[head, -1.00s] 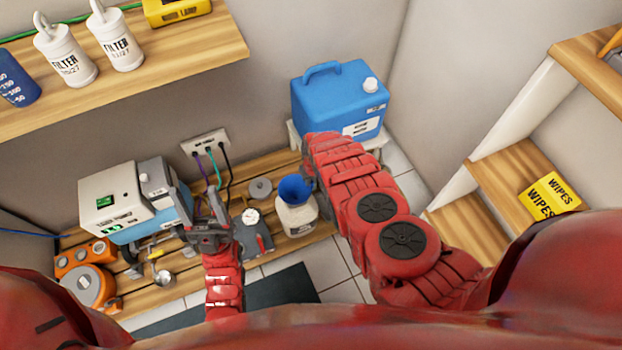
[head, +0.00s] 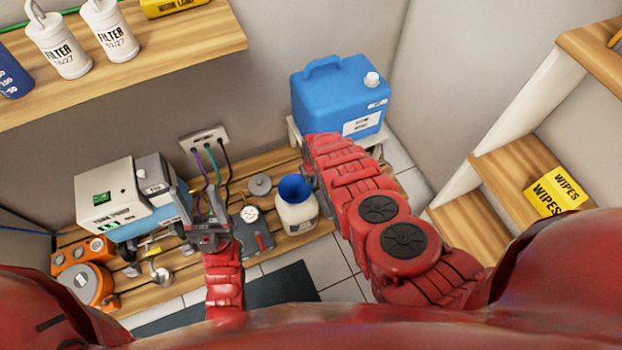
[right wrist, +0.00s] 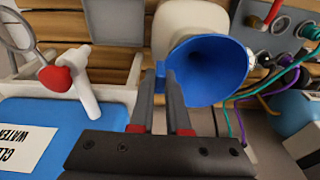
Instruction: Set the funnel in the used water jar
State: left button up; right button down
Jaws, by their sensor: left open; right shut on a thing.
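The blue funnel (head: 295,187) is at the mouth of the white jar (head: 297,216), its wide opening facing up. Its spout is hidden, so I cannot tell how deep it sits. In the right wrist view the funnel (right wrist: 208,65) fills the middle, with the pale jar (right wrist: 187,18) behind it. My right gripper (right wrist: 165,78) is shut on the funnel at its rim; in the head view its fingers are mostly hidden by my arm. My left gripper (head: 207,222) is open and empty, left of the jar.
A blue water canister (head: 340,95) stands behind my right arm. A white and blue machine (head: 125,205) and an orange device (head: 85,280) sit left on the slatted wooden bench (head: 190,290). A gauge unit (head: 250,225) is left of the jar. Cables hang from a wall outlet (head: 204,139).

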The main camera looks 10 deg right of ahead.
jog(key=shift+f+b, duration=0.5)
jog(key=shift+f, duration=0.1)
jog(key=c, duration=0.8)
grip_release()
jog(key=shift+r, duration=0.1)
jog(key=shift+s+r+p, duration=0.15)
jog(key=shift+r+p, duration=0.35)
jog(key=shift+r, duration=0.05)
jog(key=r+p, duration=0.3)
jog(key=r, duration=0.2)
jog(key=s+r+p, duration=0.1)
jog(key=r+p, duration=0.2)
jog(key=r, duration=0.2)
jog(key=s+d+r+p, duration=0.1)
jog(key=r+p, duration=0.2)
jog(key=r, duration=0.3)
jog(key=shift+s, duration=0.1)
